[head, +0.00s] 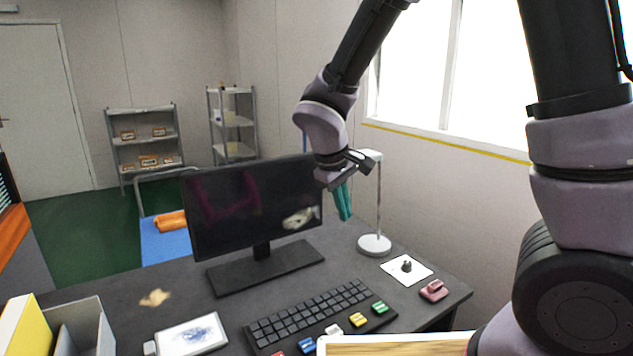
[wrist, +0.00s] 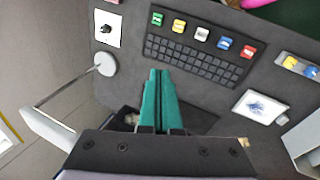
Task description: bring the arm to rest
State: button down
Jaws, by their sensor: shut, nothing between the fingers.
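My gripper (head: 343,202) hangs in the air above the dark desk (head: 205,315), in front of the monitor's right edge and beside the white lamp. Its teal fingers (wrist: 160,98) are together, with nothing between them. In the wrist view the fingers point toward the keyboard. My arm is raised and bent, coming in from the upper right of the head view.
A monitor (head: 230,205), a lamp (head: 375,244) and a keyboard (head: 310,315) stand on the desk. Several coloured blocks lie near the keyboard. A white card (head: 393,266) holds a small dark object. A window is at right. Grey bins (head: 85,325) are at left.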

jog(key=s+d+r+m+t+y, duration=0.2)
jog(key=s+d+r+m, duration=0.2)
jog(key=d+r, duration=0.5)
jog(key=s+d+r+m+t+y, duration=0.2)
jog(key=s+d+r+m, duration=0.3)
jog(key=d+r+m, duration=0.3)
notch_tip(320, 180, up, 4)
jog(key=shift+s+d+r+y, duration=0.25)
jog(key=shift+d+y, duration=0.05)
jog(key=shift+d, duration=0.6)
